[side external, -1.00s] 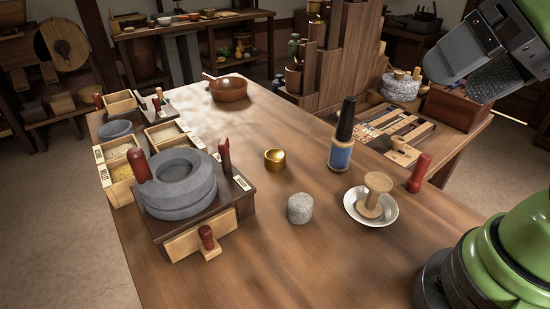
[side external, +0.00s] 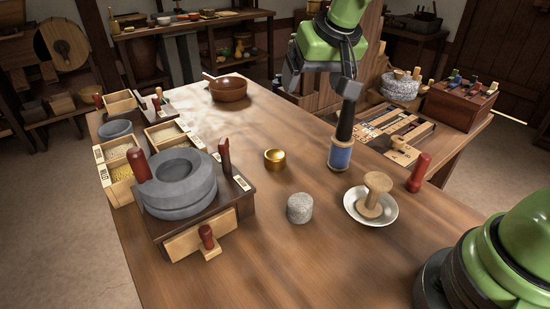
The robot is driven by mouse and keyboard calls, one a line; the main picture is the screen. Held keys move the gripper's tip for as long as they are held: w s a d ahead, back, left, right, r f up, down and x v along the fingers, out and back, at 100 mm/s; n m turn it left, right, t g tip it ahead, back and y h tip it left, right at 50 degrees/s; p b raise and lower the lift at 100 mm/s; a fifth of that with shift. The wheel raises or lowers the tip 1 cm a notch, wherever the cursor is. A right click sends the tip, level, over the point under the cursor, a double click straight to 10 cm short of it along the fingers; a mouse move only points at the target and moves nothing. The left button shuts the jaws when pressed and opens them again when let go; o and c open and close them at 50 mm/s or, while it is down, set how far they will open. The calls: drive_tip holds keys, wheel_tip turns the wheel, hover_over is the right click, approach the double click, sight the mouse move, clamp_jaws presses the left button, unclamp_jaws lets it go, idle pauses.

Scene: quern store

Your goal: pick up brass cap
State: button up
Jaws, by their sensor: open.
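The brass cap (side external: 275,160) is a small shiny gold cup on the middle of the wooden table (side external: 300,255), left of a bottle. My gripper (side external: 320,88) hangs above and behind the cap, over the far part of the table. Its jaws are open, and no object shows between them. In this view its right finger overlaps the upper part of the black-necked bottle (side external: 340,157); whether they touch, I cannot tell. The cap is clear of the gripper and in full view.
A grey stone weight (side external: 300,208) stands in front of the cap. A white saucer (side external: 389,217) bears a wooden spool (side external: 375,190), with a red peg (side external: 419,172) beside it. The stone quern (side external: 178,199) is at left, and a brown bowl (side external: 230,89) stands behind.

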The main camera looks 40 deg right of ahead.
drive_tip(key=n+g, duration=0.1)
approach(274, 153)
drive_tip(key=f, duration=0.4)
drive_tip(key=shift+w+a+f, duration=0.1)
drive_tip(key=shift+w+f, duration=0.15)
drive_tip(key=shift+w, duration=0.05)
drive_tip(key=shift+w+d+x, duration=0.1)
drive_tip(key=shift+w+x, duration=0.1)
drive_tip(key=shift+x, duration=1.25)
drive_tip(key=shift+w+d+x, duration=0.15)
drive_tip(key=shift+w+x, duration=0.05)
drive_tip(key=shift+x, duration=1.3)
drive_tip(key=shift+r, duration=0.2)
drive_tip(key=shift+c, duration=0.2)
drive_tip(key=c, duration=1)
